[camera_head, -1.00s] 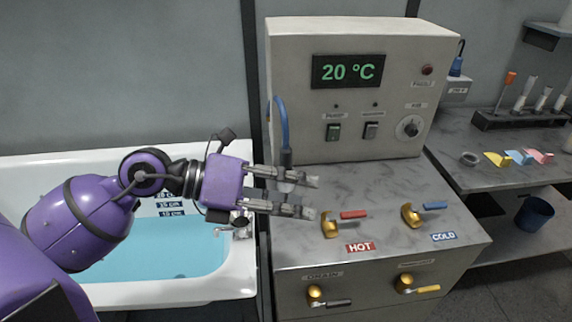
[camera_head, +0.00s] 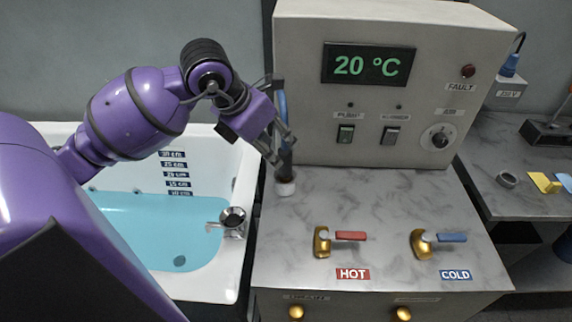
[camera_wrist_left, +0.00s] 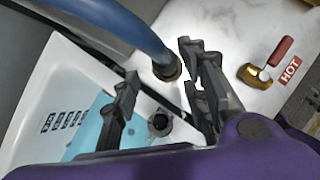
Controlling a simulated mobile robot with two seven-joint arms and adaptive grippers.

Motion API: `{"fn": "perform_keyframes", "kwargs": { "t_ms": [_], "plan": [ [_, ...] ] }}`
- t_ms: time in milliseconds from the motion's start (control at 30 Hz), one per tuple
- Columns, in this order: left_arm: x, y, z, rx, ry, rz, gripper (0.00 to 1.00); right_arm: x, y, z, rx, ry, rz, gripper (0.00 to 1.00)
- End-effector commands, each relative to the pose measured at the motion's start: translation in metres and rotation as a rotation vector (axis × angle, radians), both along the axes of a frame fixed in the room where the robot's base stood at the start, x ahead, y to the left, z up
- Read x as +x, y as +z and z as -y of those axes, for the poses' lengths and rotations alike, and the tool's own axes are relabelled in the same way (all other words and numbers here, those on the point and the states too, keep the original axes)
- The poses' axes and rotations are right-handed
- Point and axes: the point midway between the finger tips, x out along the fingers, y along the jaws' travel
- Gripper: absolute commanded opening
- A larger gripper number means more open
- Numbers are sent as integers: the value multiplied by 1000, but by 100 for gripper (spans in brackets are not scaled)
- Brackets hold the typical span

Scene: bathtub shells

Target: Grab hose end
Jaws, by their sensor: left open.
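The blue hose (camera_head: 281,108) hangs down beside the left side of the control box. In the left wrist view the hose (camera_wrist_left: 122,22) comes in from the upper left. Its end (camera_wrist_left: 168,69) appears between the open fingertips of my left gripper (camera_wrist_left: 158,70). I cannot tell whether they touch it. My right gripper is out of view.
The control box (camera_head: 390,100) stands close behind the hose. Red HOT (camera_head: 350,236) and blue COLD (camera_head: 452,238) levers sit at the counter's front. The water-filled bathtub (camera_head: 240,255) and its tap (camera_head: 232,222) are left of the counter. The counter's middle is clear.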

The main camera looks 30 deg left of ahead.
Motion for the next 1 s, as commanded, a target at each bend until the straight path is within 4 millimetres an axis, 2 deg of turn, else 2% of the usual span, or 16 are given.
{"fn": "perform_keyframes", "kwargs": {
  "t_ms": [100, 233, 500, 800, 833, 1000],
  "plan": [
    [10, -13, 7, -5, -1, 3, 41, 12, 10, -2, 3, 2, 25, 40],
    [17, -27, 7, -3, 0, 2, 41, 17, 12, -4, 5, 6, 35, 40],
    [19, -31, 7, -2, -1, 3, 41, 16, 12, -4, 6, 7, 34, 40],
    [18, -31, 7, -1, -1, 2, 3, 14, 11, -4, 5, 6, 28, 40],
    [18, -31, 7, -1, -1, 2, 0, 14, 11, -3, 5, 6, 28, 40],
    [18, -31, 7, -1, -1, 2, 0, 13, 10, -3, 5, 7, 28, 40]
  ]
}}
